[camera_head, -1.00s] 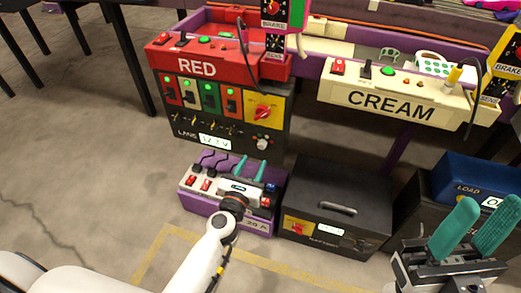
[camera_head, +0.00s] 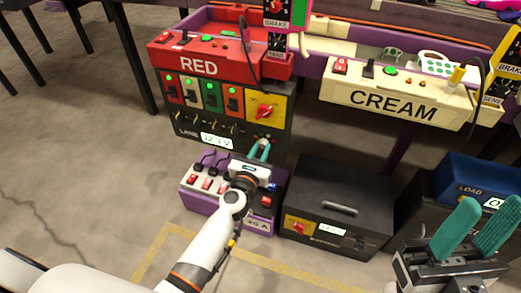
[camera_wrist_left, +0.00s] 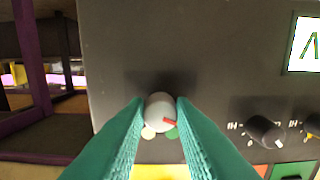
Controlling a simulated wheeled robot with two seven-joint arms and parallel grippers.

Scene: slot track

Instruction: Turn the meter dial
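The meter dial is a small round light-grey knob with a red pointer (camera_wrist_left: 161,111) on the dark front panel of the RED unit. In the left wrist view it sits between my left gripper's teal fingertips (camera_wrist_left: 160,108), which meet its two sides. In the head view my left gripper (camera_head: 260,150) reaches up to the lower right of that panel and hides the dial. The meter display (camera_head: 216,140) on the panel is lit; it also shows partly in the left wrist view (camera_wrist_left: 305,45). My right gripper (camera_head: 480,228) is open and empty at the lower right.
Switches and a yellow plate with a red knob (camera_head: 265,107) are above the dial. A purple box with switches (camera_head: 200,198) lies under my left wrist. A black case (camera_head: 340,205) stands to its right. A dark knob (camera_wrist_left: 265,132) is near the dial.

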